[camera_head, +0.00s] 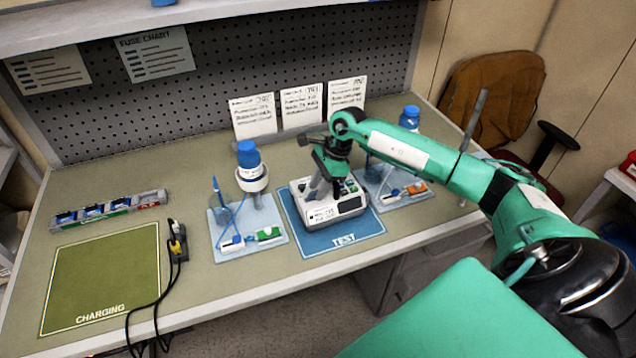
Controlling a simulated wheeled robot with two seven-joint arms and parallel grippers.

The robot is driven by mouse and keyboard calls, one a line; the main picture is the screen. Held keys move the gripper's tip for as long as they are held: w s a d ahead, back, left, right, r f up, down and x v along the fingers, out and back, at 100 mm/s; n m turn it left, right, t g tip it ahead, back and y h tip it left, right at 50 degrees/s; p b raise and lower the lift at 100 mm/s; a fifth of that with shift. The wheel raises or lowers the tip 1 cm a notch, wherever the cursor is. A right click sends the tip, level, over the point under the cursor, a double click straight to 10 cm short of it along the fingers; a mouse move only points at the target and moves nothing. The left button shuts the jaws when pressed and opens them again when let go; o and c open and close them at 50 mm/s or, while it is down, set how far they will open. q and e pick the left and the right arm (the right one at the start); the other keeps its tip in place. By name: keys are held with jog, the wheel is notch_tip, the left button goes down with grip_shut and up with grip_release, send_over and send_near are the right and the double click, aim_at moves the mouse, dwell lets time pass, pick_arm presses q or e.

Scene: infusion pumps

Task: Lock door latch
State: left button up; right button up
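A white infusion pump (325,212) with a dark display and small buttons sits on the blue TEST mat (352,238). My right gripper (327,190) points down over the back part of the pump, its fingertips close to or touching the top. I cannot tell whether it is open or shut, or whether anything is between the fingers. The door latch cannot be made out; the gripper covers part of the pump's top. My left gripper is not in view.
Stands with blue-capped bottles, tubing and clips flank the pump, one at left (248,225) and one at right (400,188). A green CHARGING mat (100,280) lies empty at left, beside a black cable (160,290) and a fuse tray (108,208). Cards stand behind.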

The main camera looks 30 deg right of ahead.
jog(key=shift+a+f, duration=0.1)
jog(key=shift+f, duration=0.2)
grip_shut()
